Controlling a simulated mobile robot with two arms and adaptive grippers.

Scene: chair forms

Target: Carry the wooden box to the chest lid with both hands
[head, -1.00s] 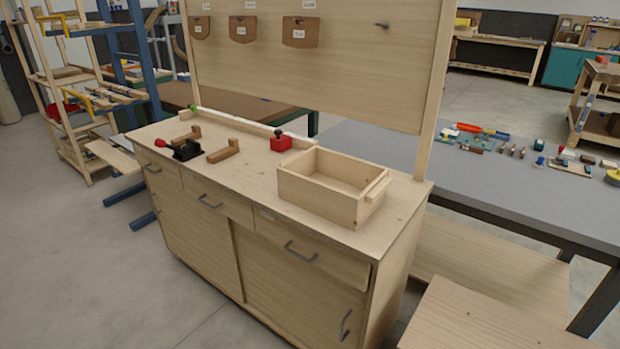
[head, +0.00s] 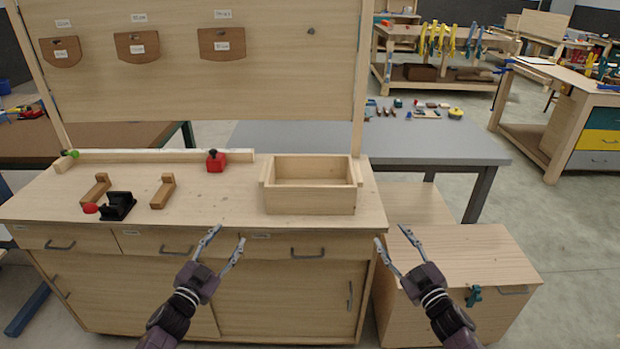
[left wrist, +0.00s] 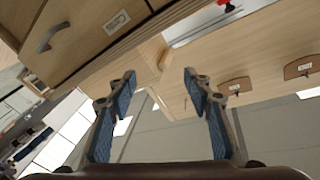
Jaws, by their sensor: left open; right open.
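The wooden box (head: 311,202) is open-topped and empty, with handle strips at its left and right ends. It stands upright on the right part of the workbench top (head: 225,195). The chest lid (head: 465,255) is a flat, bare wooden top at the lower right. My left gripper (head: 229,236) is open and empty in front of the bench, left of and nearer than the box. Its spread fingers also show in the left wrist view (left wrist: 160,88). My right gripper (head: 391,236) is open and empty, to the right of the box, between bench and chest. Neither touches the box.
Two wooden brackets (head: 163,192), a black and red tool (head: 117,206) and a red block (head: 216,161) are on the bench, left of the box. An upright panel (head: 200,80) rises behind. A grey table (head: 430,148) stands behind to the right.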

